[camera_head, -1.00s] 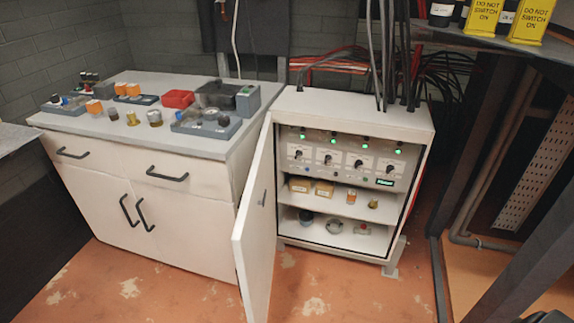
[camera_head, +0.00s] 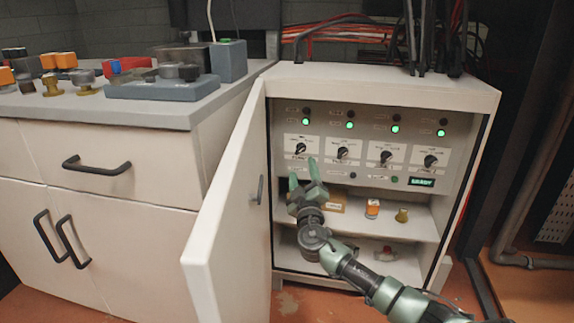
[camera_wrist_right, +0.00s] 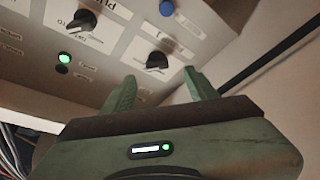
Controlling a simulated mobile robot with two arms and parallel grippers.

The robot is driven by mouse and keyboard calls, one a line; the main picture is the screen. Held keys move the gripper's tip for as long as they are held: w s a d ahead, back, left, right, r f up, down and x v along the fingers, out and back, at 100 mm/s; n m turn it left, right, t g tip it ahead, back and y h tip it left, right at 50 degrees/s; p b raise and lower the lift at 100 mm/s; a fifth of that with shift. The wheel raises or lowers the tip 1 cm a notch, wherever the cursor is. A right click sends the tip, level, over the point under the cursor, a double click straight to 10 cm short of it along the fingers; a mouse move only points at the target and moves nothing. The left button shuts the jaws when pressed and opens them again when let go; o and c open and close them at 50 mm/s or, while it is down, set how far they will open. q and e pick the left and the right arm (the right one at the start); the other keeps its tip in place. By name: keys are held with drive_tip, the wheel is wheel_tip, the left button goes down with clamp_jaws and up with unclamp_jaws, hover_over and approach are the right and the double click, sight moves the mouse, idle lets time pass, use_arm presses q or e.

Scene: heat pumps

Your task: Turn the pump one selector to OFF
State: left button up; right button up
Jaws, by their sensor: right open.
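The leftmost selector (camera_head: 300,148) on the cabinet panel is a black knob on a white label plate, which I take as pump one; its label is too small to read. Its knob also shows in the right wrist view (camera_wrist_right: 157,61), its pointer slanted. A green lamp (camera_head: 306,122) is lit above it. My right gripper (camera_head: 303,170) is open, its green fingers pointing up just below this selector. In the right wrist view its fingertips (camera_wrist_right: 159,76) stand apart on either side of the knob's lower part; I cannot tell whether they touch it. My left gripper is not in view.
More selectors (camera_head: 342,153) sit in a row to the right, each with a lit green lamp. The open cabinet door (camera_head: 228,200) stands close left of my right gripper. A shelf (camera_head: 420,222) with small boxes lies below the panel. A cluttered counter (camera_head: 120,112) is at left.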

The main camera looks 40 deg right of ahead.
sight(300, 151)
drive_tip(key=x, duration=0.2)
drive_tip(key=b+x, duration=0.1)
drive_tip(key=x, duration=0.5)
drive_tip(key=shift+s+r+b, duration=0.1)
drive_tip(key=shift+r+b, duration=0.15)
drive_tip(key=shift+b, duration=0.15)
drive_tip(key=shift+a, duration=0.1)
clamp_jaws()
